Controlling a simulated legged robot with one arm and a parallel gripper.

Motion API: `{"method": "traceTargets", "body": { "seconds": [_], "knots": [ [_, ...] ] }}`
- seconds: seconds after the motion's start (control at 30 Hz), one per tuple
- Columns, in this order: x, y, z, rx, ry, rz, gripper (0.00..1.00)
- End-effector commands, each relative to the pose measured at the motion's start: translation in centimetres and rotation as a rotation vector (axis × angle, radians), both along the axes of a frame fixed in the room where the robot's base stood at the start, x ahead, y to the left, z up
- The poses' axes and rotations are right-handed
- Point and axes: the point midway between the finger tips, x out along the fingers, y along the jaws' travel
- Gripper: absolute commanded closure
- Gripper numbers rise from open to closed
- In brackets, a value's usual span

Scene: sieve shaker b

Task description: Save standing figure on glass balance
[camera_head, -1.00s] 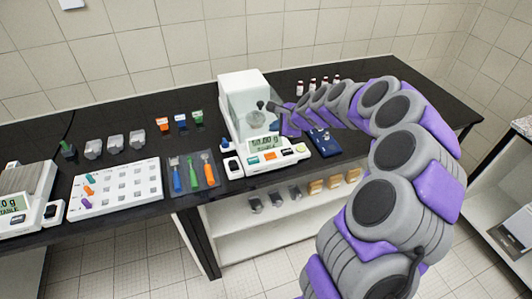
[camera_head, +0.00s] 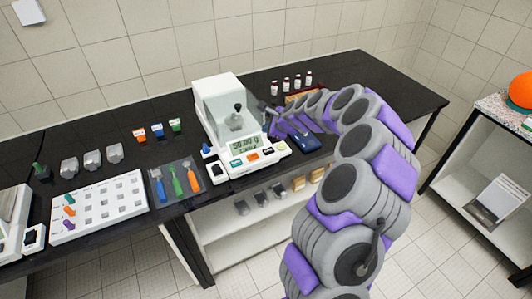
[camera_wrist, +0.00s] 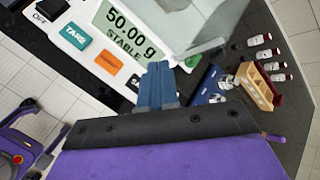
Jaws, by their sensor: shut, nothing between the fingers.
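The glass balance (camera_head: 232,125) stands on the black bench, with a clear chamber holding a dark knobbed weight (camera_head: 238,108). Its display (camera_head: 245,146) is lit; in the wrist view the display (camera_wrist: 130,28) reads 50.00 g STABLE. Contact cannot be told.
Several small bottles (camera_head: 292,82) and a wooden rack (camera_wrist: 257,86) stand right of the balance, near a blue case (camera_head: 306,142). Left are colored tools on a mat (camera_head: 176,181), a white tray (camera_head: 98,207) and another balance (camera_head: 14,225). A shelf (camera_head: 230,235) lies below.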

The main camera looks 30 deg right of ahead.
Motion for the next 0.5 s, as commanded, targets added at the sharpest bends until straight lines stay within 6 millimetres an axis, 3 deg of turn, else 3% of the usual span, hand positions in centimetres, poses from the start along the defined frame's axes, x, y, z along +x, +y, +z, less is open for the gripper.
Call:
{"method": "traceTargets", "body": {
  "seconds": [0.5],
  "knots": [
    [-0.1, 0.5, -6.2, -0.002, 0.003, 0.002, 1.00]
  ]
}}
